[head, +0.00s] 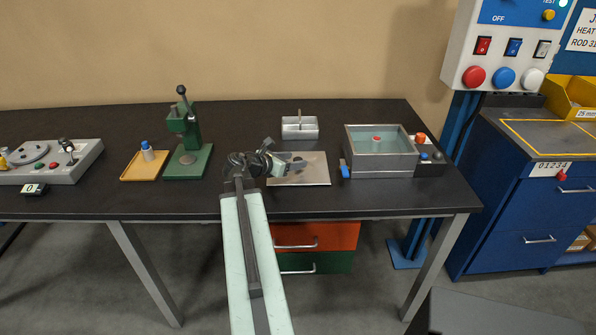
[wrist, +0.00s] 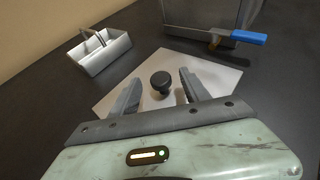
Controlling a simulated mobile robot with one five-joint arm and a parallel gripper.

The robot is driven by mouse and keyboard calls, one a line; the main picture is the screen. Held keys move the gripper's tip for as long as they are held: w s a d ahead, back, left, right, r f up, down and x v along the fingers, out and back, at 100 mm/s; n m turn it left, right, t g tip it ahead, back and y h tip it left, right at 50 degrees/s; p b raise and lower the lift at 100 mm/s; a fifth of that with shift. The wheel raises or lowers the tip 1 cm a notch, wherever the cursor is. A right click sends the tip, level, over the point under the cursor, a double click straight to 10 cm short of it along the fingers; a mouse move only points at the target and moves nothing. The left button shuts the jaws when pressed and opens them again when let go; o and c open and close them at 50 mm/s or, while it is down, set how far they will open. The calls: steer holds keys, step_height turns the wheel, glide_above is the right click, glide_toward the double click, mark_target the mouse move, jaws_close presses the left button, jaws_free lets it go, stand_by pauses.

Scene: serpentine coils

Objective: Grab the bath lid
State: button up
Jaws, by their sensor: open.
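The bath lid appears to be the flat pale metal plate (head: 316,172) lying on the dark bench, left of the bath (head: 382,174). In the wrist view the plate (wrist: 218,76) has a round black knob (wrist: 160,79) standing up in its middle. My gripper (wrist: 159,77) is open, with one finger on each side of the knob in the picture. I cannot tell whether the fingers touch it or how far above the plate they are. In the head view my gripper (head: 277,165) is over the plate's left part and hides the knob.
A small metal basket (head: 300,129) with a handle stands behind the plate. A blue-handled lever or tap (head: 345,170) sticks out at the bath's left front corner. A green press (head: 187,155) and a tan tray (head: 144,167) stand to the left.

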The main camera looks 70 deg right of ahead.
mark_target(298, 159)
steer(key=x, duration=0.3)
steer(key=shift+f+b, duration=0.1)
steer(key=shift+b, duration=0.2)
steer(key=shift+a, duration=0.1)
jaws_close()
step_height(298, 159, up, 11)
steer(key=p, duration=1)
steer(key=shift+f, duration=0.25)
